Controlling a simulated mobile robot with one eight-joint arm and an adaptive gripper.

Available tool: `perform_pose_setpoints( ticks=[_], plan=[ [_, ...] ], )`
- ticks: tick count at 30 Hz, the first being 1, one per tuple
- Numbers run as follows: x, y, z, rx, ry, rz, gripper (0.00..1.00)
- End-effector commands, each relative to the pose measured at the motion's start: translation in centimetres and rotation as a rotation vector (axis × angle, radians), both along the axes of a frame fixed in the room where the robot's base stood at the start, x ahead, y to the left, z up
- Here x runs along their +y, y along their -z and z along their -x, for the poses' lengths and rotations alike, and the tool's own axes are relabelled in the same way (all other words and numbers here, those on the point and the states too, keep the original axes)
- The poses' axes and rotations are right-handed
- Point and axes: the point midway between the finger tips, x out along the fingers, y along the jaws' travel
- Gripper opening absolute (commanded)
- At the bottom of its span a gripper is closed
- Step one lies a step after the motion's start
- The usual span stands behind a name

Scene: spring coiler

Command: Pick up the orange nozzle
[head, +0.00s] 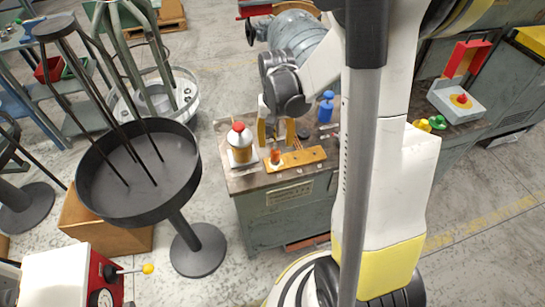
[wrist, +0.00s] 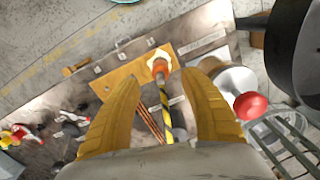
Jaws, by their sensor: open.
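The orange nozzle (head: 275,156) is a small upright piece at the left part of a flat orange-yellow board on the grey workbench. In the wrist view the nozzle (wrist: 160,66) shows near the board's end, just beyond and between my fingertips. My gripper (head: 275,135) is over the bench, behind the nozzle in the head view. In the wrist view my gripper (wrist: 164,78) has its two yellow fingers wide apart, with no object clamped between them. A yellow-and-black striped rod (wrist: 164,98) shows below the nozzle, between the fingers.
A white bottle with a red cap (head: 240,141) stands close left of the nozzle; its cap (wrist: 250,106) is beside my right finger in the wrist view. The orange board (head: 306,156) lies on the bench. A blue bottle (head: 326,107) stands behind. A round black tray (head: 150,200) is left.

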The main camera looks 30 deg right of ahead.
Motion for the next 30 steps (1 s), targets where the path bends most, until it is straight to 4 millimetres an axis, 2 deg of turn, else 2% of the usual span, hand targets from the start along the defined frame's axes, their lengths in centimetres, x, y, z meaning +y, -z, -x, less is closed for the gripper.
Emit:
perform_pose_setpoints(
  ticks=[2,10,17,25,30],
  plan=[
    [0.0,1.5,0.0,-0.001,0.0,0.001,0.52],
    [0.0,3.4,-0.1,-0.001,-0.001,0.001,0.52],
    [0.0,7.1,-0.1,-0.002,-0.001,0.001,0.52],
    [0.0,7.3,-0.1,-0.002,-0.001,0.001,0.5],
    [0.0,7.3,-0.1,-0.002,-0.001,0.001,0.0]
  ],
)
